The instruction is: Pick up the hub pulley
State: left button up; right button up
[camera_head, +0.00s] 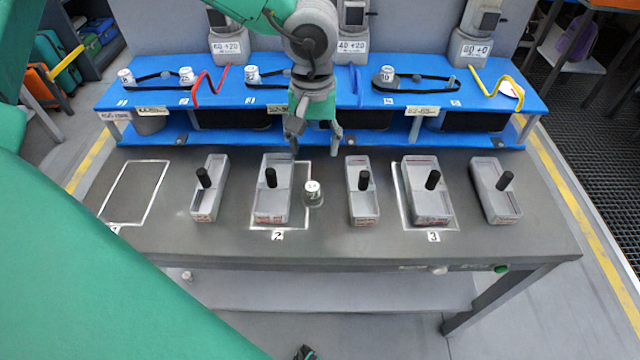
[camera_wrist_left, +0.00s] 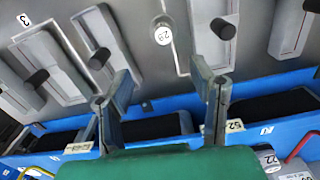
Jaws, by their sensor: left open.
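A small silver hub pulley (camera_head: 313,193) with a marked white top stands upright on the grey table, just right of the tray in the outlined area marked 2. It also shows in the left wrist view (camera_wrist_left: 163,34), near the top, with dark marks on its top. My left gripper (camera_head: 315,148) is open and empty, pointing down behind the pulley, towards the blue shelf. In the left wrist view its two fingers (camera_wrist_left: 160,72) are spread apart, and the pulley lies beyond the gap between them. My right gripper does not show.
Grey trays with black handles stand either side of the pulley, the closest being the left one (camera_head: 273,205) and the right one (camera_head: 362,206). A blue shelf (camera_head: 345,98) behind bears other pulleys, belts and coloured handles. The outlined area (camera_head: 134,190) at left is empty.

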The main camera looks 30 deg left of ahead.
pick_arm(q)
jog(key=b, duration=0.1)
send_over(314, 186)
notch_tip(314, 186, down, 7)
jog(key=shift+w+a+r, duration=0.1)
jog(key=shift+w+r, duration=0.05)
jog(key=shift+r, duration=0.05)
jog(key=shift+d+f, duration=0.3)
jog(key=shift+f, duration=0.25)
jog(key=f, duration=0.2)
jog(key=a+f+b, duration=0.1)
jog(key=f, duration=0.1)
jog(key=shift+f, duration=0.3)
jog(key=shift+a, duration=0.15)
jog(key=shift+s+d, duration=0.2)
jog(key=c, duration=1)
jog(key=shift+d+r, duration=0.1)
jog(key=shift+d, duration=0.1)
grip_shut()
